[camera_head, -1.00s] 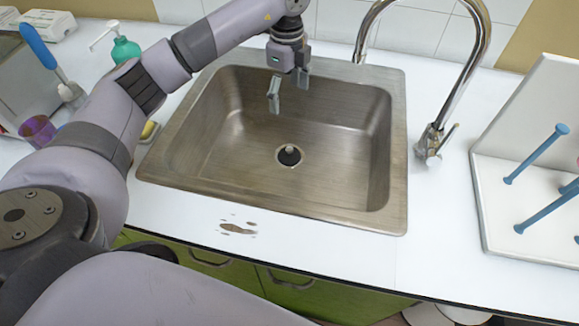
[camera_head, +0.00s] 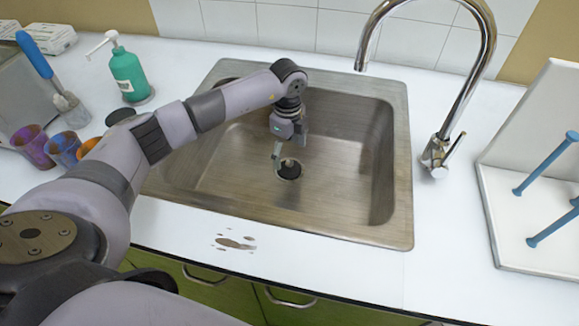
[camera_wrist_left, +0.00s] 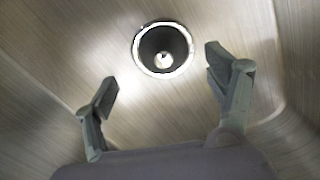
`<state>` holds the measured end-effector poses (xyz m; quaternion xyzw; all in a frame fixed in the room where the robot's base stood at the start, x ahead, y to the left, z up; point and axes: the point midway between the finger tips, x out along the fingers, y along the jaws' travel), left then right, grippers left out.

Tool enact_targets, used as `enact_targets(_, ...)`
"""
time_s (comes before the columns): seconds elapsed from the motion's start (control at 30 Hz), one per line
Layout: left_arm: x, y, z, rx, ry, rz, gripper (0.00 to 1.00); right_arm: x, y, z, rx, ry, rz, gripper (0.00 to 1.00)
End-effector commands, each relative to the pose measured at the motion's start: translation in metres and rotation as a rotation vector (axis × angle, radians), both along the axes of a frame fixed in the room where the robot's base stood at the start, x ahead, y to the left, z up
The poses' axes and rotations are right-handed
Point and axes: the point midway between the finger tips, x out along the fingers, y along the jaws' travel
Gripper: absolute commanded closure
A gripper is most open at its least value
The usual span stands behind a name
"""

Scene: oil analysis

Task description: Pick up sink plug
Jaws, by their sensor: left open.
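The sink plug (camera_head: 289,166) is a small dark plug with a light knob, sitting in the drain at the bottom of the metal sink (camera_head: 340,216). In the left wrist view the plug (camera_wrist_left: 163,57) shows as a dark round inside a shiny drain ring, above and between the fingers. My left gripper (camera_head: 289,150) is inside the sink, just above the plug and close to it. In the left wrist view its two fingers (camera_wrist_left: 168,95) are spread wide with nothing between them. My right gripper is not in view.
A curved chrome faucet (camera_head: 463,110) stands right of the sink. A white rack with blue pegs (camera_head: 545,165) is at the far right. A green soap bottle (camera_head: 129,75) and several coloured cups (camera_head: 63,150) stand at the left. The front counter strip is mostly clear.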

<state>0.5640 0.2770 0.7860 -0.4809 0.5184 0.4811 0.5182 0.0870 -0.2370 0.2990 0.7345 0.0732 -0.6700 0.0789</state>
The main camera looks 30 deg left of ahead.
Motion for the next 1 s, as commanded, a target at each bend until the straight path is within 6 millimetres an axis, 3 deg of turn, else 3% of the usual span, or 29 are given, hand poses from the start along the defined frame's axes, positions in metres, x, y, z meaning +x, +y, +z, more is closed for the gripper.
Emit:
enact_targets(0.47, 0.004, -0.003, -0.052, 0.001, 0.002, 0.0, 0.22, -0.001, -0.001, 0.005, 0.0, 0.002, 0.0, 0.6)
enact_targets(0.73, 0.004, -0.003, -0.055, 0.0, -0.001, -0.001, 0.22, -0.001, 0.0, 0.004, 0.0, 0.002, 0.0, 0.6)
enact_targets(1.0, 0.004, -0.003, -0.055, 0.0, 0.0, 0.0, 0.4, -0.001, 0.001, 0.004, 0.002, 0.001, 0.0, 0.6)
